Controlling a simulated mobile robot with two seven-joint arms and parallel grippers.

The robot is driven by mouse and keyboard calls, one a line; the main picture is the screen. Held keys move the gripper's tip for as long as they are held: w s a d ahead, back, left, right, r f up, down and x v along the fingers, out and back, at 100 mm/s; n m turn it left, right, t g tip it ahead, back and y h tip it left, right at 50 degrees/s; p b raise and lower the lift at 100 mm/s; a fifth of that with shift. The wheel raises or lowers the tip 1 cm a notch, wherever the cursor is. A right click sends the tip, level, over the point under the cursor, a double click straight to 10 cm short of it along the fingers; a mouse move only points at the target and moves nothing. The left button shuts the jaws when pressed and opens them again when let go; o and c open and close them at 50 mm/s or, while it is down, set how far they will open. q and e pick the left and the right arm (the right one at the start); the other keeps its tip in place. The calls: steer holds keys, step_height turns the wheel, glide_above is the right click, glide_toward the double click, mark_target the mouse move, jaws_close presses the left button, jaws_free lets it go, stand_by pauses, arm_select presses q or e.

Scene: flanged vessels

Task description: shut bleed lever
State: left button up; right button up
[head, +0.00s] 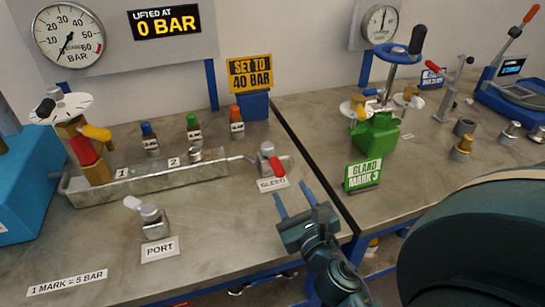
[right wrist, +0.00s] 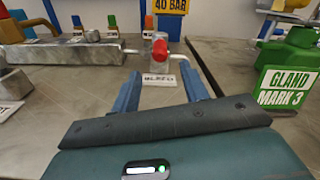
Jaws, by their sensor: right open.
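The bleed lever (head: 277,166) has a red grip on a grey valve body, at the right end of the trough, behind the BLEED label (head: 273,184). Its red grip points toward the front right in the head view. In the right wrist view the bleed lever (right wrist: 160,47) stands ahead, near the middle, with its red end facing me. My right gripper (head: 294,197) is open and empty, in front of the lever and apart from it. Its two blue fingers also show in the right wrist view (right wrist: 162,82), spread either side of the label. My left gripper is out of view.
A metal trough (head: 150,184) runs left of the lever, joined by a thin pipe. The PORT valve (head: 153,218) stands front left. A green vessel (head: 376,135) and GLAND MARK 3 sign (head: 363,174) stand right, across the bench gap. The display (head: 166,23) reads 0 BAR.

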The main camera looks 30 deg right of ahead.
mark_target(274, 162)
steer(key=p+x, duration=0.2)
steer(key=x, duration=0.9)
steer(key=shift+w+r, duration=0.1)
steer(key=shift+w, duration=0.3)
steer(key=shift+c, duration=0.6)
jaws_close()
